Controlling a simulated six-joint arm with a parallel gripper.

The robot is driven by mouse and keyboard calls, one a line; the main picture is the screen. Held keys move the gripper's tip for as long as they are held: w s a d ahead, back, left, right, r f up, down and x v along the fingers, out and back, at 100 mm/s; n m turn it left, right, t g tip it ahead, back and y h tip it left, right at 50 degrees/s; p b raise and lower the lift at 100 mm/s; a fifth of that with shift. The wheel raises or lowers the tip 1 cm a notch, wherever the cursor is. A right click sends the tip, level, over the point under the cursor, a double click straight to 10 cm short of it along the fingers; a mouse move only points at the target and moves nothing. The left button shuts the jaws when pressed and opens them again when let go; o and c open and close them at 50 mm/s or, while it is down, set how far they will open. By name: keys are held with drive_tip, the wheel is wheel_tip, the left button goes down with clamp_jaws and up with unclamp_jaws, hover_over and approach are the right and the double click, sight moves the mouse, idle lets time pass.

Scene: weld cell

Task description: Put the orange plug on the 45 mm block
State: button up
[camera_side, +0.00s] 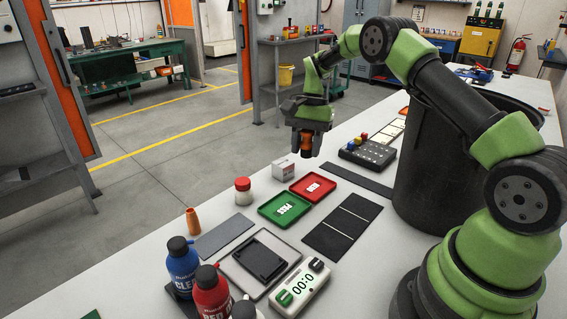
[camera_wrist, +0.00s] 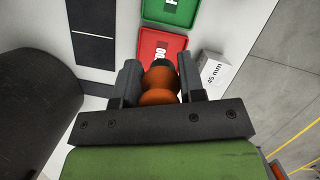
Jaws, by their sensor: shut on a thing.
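My gripper (camera_side: 308,128) is shut on the orange plug (camera_side: 306,143) and holds it in the air above the bench. In the wrist view the plug (camera_wrist: 159,84) sits between the two fingers of my gripper (camera_wrist: 160,85). The white 45 mm block (camera_side: 283,170) stands on the bench, apart from the plug and lower than it. In the wrist view the block (camera_wrist: 214,72) shows its "45 mm" label, right of the gripper.
A red tray (camera_side: 329,180) and a green tray (camera_side: 267,208) lie near the block. A red-capped jar (camera_side: 243,191) and an orange cone (camera_side: 193,221) stand to the left. Dark mats (camera_side: 320,241) lie in front.

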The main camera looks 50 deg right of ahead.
drive_tip(key=w+d+r+m+t, duration=0.1)
drive_tip(key=w+m+t, duration=0.3)
drive_tip(key=m, duration=0.6)
wheel_tip(320, 180, up, 2)
drive_tip(key=m+h, duration=0.3)
drive_tip(key=m, duration=0.9)
hover_over(279, 160)
drive_tip(key=s, duration=0.1)
drive_tip(key=shift+t, duration=0.3)
wheel_tip(279, 160, down, 9)
drive_tip(key=shift+f, duration=0.2)
drive_tip(key=o, duration=0.9)
drive_tip(key=shift+f, duration=0.1)
